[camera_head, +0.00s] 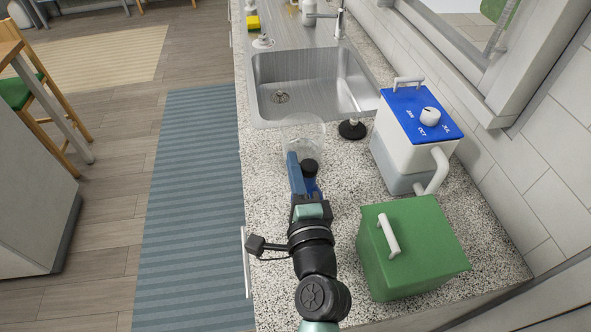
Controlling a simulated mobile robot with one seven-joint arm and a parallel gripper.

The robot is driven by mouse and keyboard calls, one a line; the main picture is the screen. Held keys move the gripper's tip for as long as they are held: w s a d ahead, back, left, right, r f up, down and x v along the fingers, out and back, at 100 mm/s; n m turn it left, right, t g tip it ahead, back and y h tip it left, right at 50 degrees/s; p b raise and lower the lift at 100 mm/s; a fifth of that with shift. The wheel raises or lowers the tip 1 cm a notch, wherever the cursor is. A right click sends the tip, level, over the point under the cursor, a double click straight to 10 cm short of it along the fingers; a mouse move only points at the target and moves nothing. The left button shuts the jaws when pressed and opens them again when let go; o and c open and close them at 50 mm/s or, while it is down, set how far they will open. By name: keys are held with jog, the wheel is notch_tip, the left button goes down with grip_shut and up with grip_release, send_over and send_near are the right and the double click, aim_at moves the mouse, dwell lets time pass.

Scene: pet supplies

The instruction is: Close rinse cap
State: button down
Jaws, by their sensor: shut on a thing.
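My gripper (301,172) reaches forward over the counter, with blue fingers seen from behind. A clear, see-through vessel (303,130) stands just beyond the fingertips, near the sink's front edge. I cannot tell whether the black piece touches the vessel.
A white box with a blue top and a dial (408,130) and a green box with a white handle (412,247) stand to the right. A black-based stand (352,130) is by the sink (310,80). Bare speckled counter (268,200) lies left of my gripper.

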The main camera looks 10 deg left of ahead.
jog(key=shift+f+n+b, duration=0.25)
jog(key=shift+n+b, duration=0.15)
jog(key=shift+n, duration=0.1)
jog(key=c, duration=1)
grip_release()
jog(key=shift+b+v, duration=2.05)
jog(key=shift+v, duration=4.45)
